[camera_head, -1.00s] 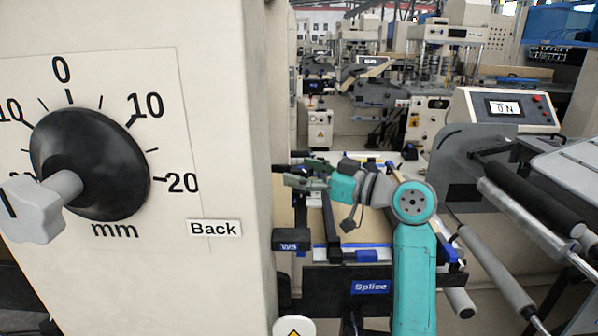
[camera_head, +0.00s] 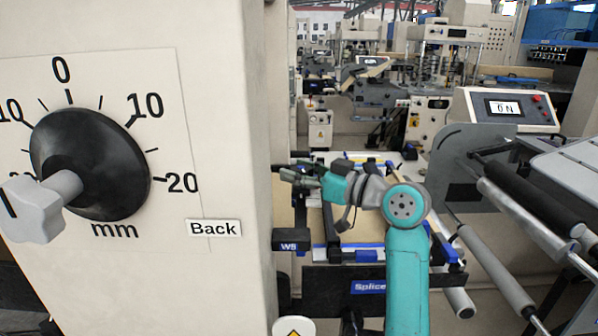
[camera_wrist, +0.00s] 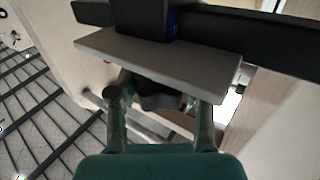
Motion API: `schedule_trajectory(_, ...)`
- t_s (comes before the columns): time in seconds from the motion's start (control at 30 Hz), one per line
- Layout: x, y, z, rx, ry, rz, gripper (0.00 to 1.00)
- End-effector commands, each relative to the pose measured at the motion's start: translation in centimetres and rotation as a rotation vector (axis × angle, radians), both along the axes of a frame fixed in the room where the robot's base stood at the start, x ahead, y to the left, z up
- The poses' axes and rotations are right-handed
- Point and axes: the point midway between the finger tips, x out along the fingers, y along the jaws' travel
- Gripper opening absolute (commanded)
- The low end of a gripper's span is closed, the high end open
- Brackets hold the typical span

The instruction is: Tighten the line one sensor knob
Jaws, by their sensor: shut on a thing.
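My gripper (camera_head: 292,174) is at the end of the teal arm, over the splice table close to the right edge of the beige cabinet. In the wrist view my gripper (camera_wrist: 160,104) has its two fingers on either side of a dark, rounded knob (camera_wrist: 160,94), shut on it. The knob sits just under a grey flat plate (camera_wrist: 160,58), which hides its upper part. No label on the knob is readable, so I cannot tell its line number. In the head view the cabinet edge and the gripper hide the knob.
A beige cabinet (camera_head: 225,130) with a large mm dial (camera_head: 90,165) and grey clamp knob (camera_head: 35,208) fills the left. A dark bar (camera_wrist: 240,32) crosses above the plate. Rollers (camera_head: 500,275) and a grey side plate (camera_head: 465,165) stand right. A "Splice" label (camera_head: 369,287) marks the table front.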

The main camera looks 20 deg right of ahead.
Motion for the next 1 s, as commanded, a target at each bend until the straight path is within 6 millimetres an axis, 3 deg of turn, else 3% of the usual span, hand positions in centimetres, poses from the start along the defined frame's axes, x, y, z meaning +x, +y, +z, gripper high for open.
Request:
schedule_trajectory(0.5,0.02,0.05,0.04,0.001,-0.002,-0.299,0.15)
schedule_trajectory(0.93,-0.03,-0.1,0.19,0.002,-0.006,-0.329,0.15)
schedule_trajectory(0.97,-0.03,-0.1,0.2,0.002,-0.006,-0.329,0.55)
schedule_trajectory(1.0,-0.04,-0.09,0.19,0.002,-0.006,-0.329,0.65)
